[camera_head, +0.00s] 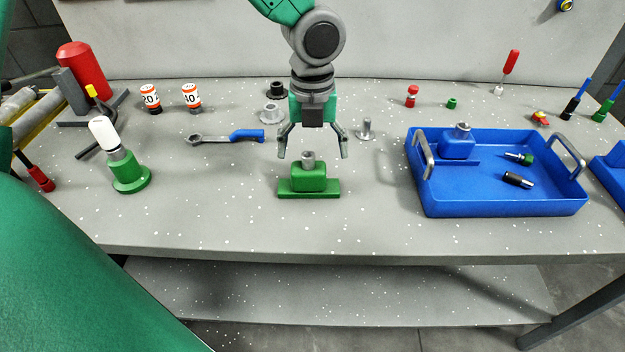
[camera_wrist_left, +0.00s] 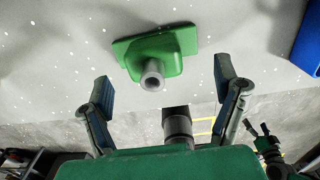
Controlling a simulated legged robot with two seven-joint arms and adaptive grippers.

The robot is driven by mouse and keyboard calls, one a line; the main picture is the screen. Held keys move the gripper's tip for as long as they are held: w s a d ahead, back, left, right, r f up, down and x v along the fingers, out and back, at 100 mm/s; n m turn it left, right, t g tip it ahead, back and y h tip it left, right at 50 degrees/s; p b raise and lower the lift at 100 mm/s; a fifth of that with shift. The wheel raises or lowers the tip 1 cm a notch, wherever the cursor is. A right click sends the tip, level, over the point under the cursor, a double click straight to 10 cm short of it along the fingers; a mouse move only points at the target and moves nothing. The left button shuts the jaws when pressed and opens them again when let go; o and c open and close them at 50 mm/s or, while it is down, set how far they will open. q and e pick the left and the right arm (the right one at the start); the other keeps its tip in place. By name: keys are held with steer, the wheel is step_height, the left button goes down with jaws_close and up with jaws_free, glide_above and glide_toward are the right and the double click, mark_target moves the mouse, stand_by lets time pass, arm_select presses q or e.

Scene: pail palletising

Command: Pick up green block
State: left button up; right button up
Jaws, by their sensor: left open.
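The green block (camera_head: 308,181) stands on the grey table, a wide flat base with a raised body and a grey metal cylinder on top. My left gripper (camera_head: 312,156) is open and empty, pointing down just above and behind the block, with its fingers apart to either side. In the left wrist view the block (camera_wrist_left: 168,50) lies beyond and between the open fingertips of my left gripper (camera_wrist_left: 164,72), not touching them. A dark claw-like part, likely my right gripper (camera_wrist_left: 258,130), shows small at the lower right; its opening is unclear.
A blue tray (camera_head: 505,207) with handles holds a blue block and small parts at the right. A wrench (camera_head: 228,137), a metal bolt (camera_head: 366,130) and a green stand with a white-topped tool (camera_head: 130,178) are nearby. The table front before the block is clear.

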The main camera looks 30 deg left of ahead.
mark_target(307, 165)
arm_select(q)
steer(key=f, duration=0.1)
steer(key=a+f, duration=0.1)
steer(key=f, duration=0.1)
steer(key=s+f+b, duration=0.1)
steer(key=shift+a+f, duration=0.15)
steer(key=shift+a, duration=0.1)
steer(key=shift+w+d+f, duration=0.1)
steer(key=shift+f, duration=0.15)
steer(key=shift+d+r, duration=0.15)
steer(key=shift+d, duration=0.6)
steer(key=c, duration=1.4)
steer(key=shift+c, duration=1.3)
steer(key=shift+a, duration=0.45)
steer(key=shift+r, duration=0.4)
step_height(307, 165, up, 8)
steer(key=shift+d+f+p, duration=0.1)
steer(key=shift+p, duration=0.9)
steer(key=shift+r, duration=0.6)
arm_select(e)
steer(key=shift+a+r, duration=0.25)
steer(key=shift+r, duration=0.35)
